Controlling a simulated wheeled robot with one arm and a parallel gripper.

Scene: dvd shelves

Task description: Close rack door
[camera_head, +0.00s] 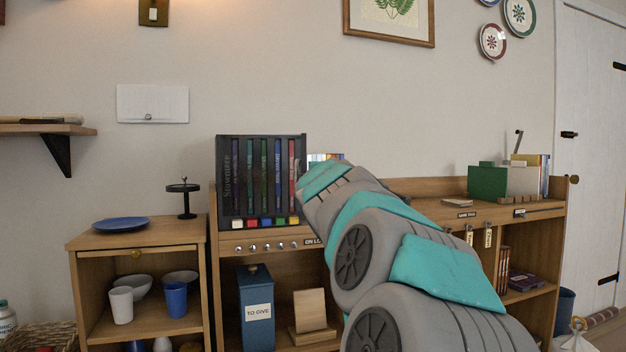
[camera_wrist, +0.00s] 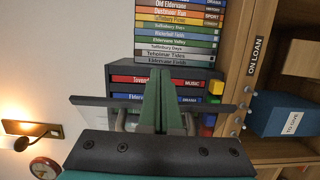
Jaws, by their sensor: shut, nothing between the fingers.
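The dark rack (camera_head: 223,205) stands upright on the wooden shelf unit, with several DVD cases on end in it. Small coloured blocks line its lower front. I cannot clearly make out its door or whether it is open. In the wrist view the rack (camera_wrist: 180,70) appears turned sideways, with red and blue case spines showing beyond my fingers. My gripper (camera_wrist: 161,72) is shut and empty, its green fingers in front of the rack. I cannot tell if they touch it. In the head view my arm reaches to the rack's right edge, and my fingers are not clearly visible.
A blue "TO GIVE" box (camera_head: 257,308) stands on the shelf below. A small cabinet (camera_head: 137,247) with a blue plate (camera_head: 120,224) and dark stand (camera_head: 183,197) is to the left. Several stacked cases (camera_wrist: 178,30) are beside the rack. A green box (camera_head: 487,182) stands on the right.

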